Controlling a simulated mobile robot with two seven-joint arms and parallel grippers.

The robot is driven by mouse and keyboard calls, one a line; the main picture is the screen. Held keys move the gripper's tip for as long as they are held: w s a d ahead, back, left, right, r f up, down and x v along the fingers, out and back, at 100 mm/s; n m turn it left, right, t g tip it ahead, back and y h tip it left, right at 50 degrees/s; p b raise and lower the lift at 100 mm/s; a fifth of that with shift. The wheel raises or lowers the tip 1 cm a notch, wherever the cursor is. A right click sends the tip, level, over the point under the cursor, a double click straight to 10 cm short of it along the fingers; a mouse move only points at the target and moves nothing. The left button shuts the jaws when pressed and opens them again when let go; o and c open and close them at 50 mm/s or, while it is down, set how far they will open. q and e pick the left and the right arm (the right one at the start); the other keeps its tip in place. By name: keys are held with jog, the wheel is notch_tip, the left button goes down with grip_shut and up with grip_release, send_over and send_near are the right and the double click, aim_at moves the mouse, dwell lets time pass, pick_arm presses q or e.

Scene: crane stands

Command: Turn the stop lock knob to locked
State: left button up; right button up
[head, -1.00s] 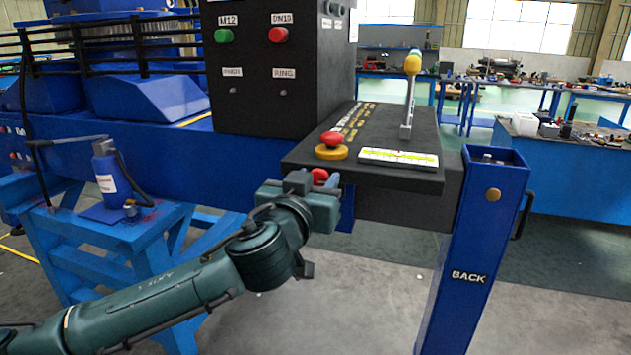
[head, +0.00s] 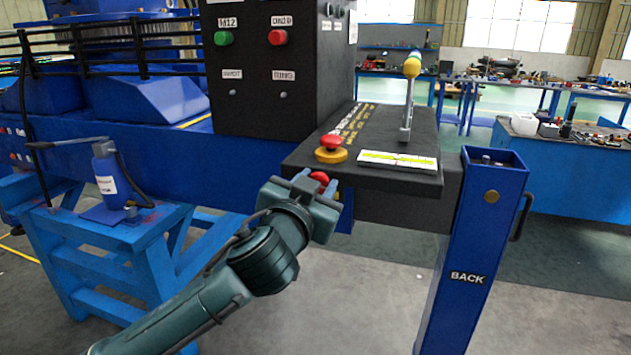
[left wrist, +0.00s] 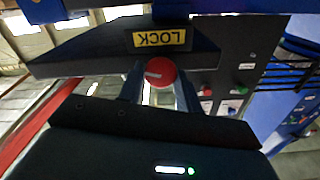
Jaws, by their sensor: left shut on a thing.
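The stop lock knob is a round red knob (head: 319,178) under the front edge of the black control panel (head: 290,165). In the left wrist view the red knob (left wrist: 160,72) bears a pale mark, and a yellow plate reading LOCK (left wrist: 160,39) appears upside down beside it. My left gripper (head: 322,187) is shut on the knob, one finger on each side; its fingers also show in the left wrist view (left wrist: 160,88). The gripper is tilted in the head view. My right gripper is not in view.
A red mushroom button on a yellow base (head: 331,150) and an upright lever with a yellow knob (head: 410,95) stand on the panel top. A blue post marked BACK (head: 470,270) is at right. A blue jack (head: 108,180) stands on a blue stand at left.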

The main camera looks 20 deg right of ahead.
pick_arm(q)
jog(key=shift+s+d+f+m+p, duration=0.1)
jog(key=shift+m+p, duration=1.9)
jog(key=shift+m, duration=1.6)
jog(key=shift+f+m+p, duration=0.1)
jog(key=shift+m+p, duration=1.85)
jog(key=shift+m, duration=1.65)
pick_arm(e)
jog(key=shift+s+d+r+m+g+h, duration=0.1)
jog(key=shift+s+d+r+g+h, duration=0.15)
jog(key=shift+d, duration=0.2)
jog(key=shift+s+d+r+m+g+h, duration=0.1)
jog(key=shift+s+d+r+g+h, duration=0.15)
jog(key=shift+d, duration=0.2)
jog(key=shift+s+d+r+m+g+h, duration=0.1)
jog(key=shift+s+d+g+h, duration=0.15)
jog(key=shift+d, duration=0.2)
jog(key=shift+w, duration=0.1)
pick_arm(q)
jog(key=o, duration=1)
jog(key=shift+c, duration=0.2)
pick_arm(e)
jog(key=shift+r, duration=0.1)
pick_arm(q)
jog(key=b+v, duration=0.2)
jog(key=v, duration=1.1)
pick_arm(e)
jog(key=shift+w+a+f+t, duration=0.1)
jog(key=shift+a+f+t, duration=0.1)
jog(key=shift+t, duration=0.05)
